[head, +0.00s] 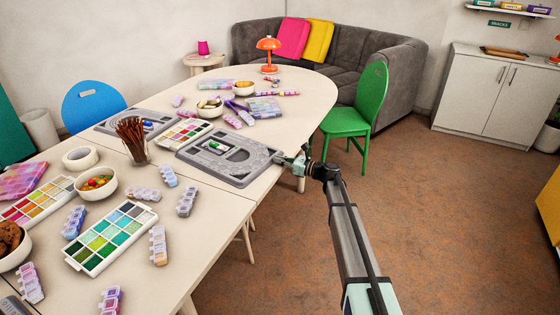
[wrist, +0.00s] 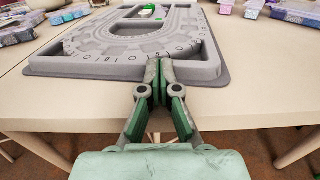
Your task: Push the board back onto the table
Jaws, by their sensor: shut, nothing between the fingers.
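The grey bead board (head: 214,170) lies flat near the table's right edge in the head view. It also fills the top of the wrist view (wrist: 110,62), with curved grooves, printed numbers and a small green-and-white item in it. A strip of bare tabletop shows between its near side and the table edge in the wrist view. My gripper (head: 283,159) is at the board's edge on the aisle side. In the wrist view its fingertips (wrist: 161,66) are together, empty, and meet or overlap the board's near rim; exact contact is unclear.
The pale table (head: 222,218) holds a second grey board (head: 112,125), a jar of brown sticks (head: 133,142), paint-coloured bead trays (head: 112,235), bowls and several small bead boxes. A green chair (head: 352,118) stands beyond my gripper. The floor right of the table is open.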

